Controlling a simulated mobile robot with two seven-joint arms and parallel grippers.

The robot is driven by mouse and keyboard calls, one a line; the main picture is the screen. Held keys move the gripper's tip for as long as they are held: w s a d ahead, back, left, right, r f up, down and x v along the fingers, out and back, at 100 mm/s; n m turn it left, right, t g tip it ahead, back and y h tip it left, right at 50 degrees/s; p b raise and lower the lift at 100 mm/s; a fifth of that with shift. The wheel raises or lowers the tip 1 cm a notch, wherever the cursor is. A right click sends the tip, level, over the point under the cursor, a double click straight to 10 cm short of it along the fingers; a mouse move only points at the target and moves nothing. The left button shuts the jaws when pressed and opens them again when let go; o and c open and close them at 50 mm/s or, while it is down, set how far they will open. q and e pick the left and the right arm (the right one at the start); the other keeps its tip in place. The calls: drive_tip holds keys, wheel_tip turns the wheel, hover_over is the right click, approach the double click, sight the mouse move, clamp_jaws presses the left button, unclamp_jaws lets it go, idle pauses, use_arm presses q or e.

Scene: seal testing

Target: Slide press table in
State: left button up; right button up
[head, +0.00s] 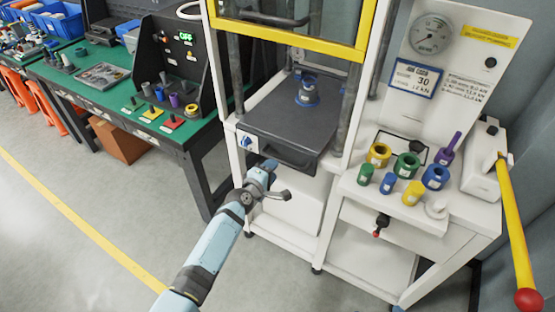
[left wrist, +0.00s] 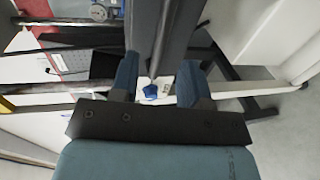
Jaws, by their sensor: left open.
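The press table (head: 278,122) is a dark grey slab with a handle (head: 290,157) along its front edge. It sticks out from the white press frame, below the raised yellow-edged guard (head: 290,34). A blue ringed part (head: 307,95) stands on the table towards the back. My left gripper (head: 268,165) is open at the left end of the handle. In the left wrist view its two fingers (left wrist: 158,85) stand apart, with a dark bar between or just beyond them; I cannot tell whether they touch it. My right gripper is not in view.
A blue switch (head: 246,141) sits on the press front, left of the table. A white side bench (head: 345,189) holds several coloured rings and plugs, with a yellow lever (head: 515,220) at its right. A green-topped workbench (head: 75,80) stands left. The floor in front is clear.

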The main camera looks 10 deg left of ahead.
use_arm(q)
drive_tip(key=p+v, duration=0.2)
drive_tip(key=v, duration=0.4)
drive_tip(key=shift+s, duration=0.2)
idle(0.4)
idle(0.8)
idle(0.3)
